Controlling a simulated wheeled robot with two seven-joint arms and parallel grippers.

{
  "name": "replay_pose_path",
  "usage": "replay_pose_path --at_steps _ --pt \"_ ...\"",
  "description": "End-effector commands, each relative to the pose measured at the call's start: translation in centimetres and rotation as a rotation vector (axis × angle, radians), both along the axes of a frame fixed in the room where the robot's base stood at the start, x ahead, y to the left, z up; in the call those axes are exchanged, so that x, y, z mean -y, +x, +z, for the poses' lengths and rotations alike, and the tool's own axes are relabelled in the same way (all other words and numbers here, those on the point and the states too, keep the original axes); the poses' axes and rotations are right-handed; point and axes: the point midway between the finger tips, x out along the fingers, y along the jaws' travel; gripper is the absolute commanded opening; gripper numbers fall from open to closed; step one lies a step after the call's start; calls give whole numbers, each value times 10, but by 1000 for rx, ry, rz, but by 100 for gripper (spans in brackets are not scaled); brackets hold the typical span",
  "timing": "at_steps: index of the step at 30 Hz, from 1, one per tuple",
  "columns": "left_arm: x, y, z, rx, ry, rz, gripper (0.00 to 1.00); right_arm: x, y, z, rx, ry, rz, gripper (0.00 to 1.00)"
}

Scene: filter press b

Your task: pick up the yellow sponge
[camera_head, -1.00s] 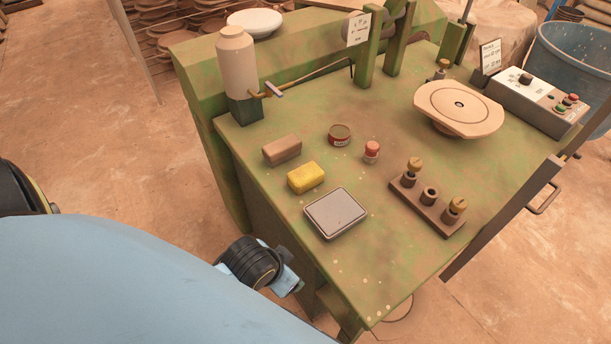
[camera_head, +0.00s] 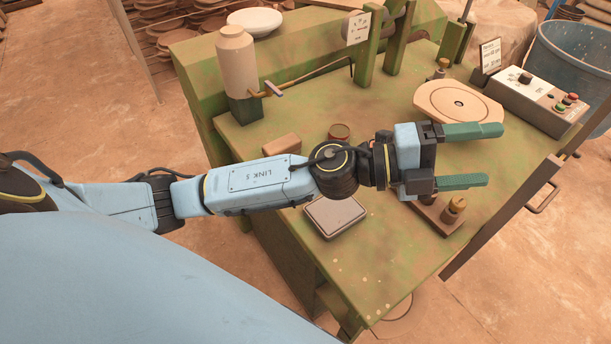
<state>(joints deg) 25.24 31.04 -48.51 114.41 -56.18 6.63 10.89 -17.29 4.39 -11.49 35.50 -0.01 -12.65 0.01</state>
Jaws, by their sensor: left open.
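The yellow sponge is hidden now behind my left arm, which crosses over the table from the left. My left gripper (camera_head: 483,156) is open and empty, its two green fingers spread apart and pointing right. It hovers over the right part of the green table (camera_head: 375,270), above and beyond the wooden block with brass-topped pegs (camera_head: 453,208). My right gripper is not in view.
A brown block (camera_head: 281,144) and a grey square pad (camera_head: 334,215) show around my arm. A small tin (camera_head: 339,131) is partly covered. A round disc (camera_head: 459,103), a control box (camera_head: 532,95) and a beige bottle (camera_head: 237,62) stand farther back. The table's front corner is clear.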

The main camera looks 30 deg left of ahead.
Motion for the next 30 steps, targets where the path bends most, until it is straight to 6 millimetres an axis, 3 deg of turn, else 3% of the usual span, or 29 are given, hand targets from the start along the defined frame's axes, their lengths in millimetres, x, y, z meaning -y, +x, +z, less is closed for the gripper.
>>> replay_pose_path --at_steps 2,4,7,9,12,15,19,21,24,30 --pt "9 -7 -20 129 216 -151 75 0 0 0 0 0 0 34" --pt "5 -12 -48 211 422 -280 75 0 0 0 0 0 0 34" --pt "-27 -7 -93 275 748 -434 75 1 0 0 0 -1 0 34" --pt "-67 3 -121 277 985 -517 75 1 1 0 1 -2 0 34" --pt "-136 22 -145 228 1300 -594 75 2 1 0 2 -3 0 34" --pt "-205 38 -150 141 1555 -628 75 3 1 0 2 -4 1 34" --pt "-269 48 -144 26 1767 -639 75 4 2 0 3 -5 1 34" --pt "-288 50 -141 -14 1828 -640 75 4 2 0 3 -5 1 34" --pt "-301 50 -145 -46 1866 -643 75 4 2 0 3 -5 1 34" --pt "-301 50 -181 -50 1868 -645 75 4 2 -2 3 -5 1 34"
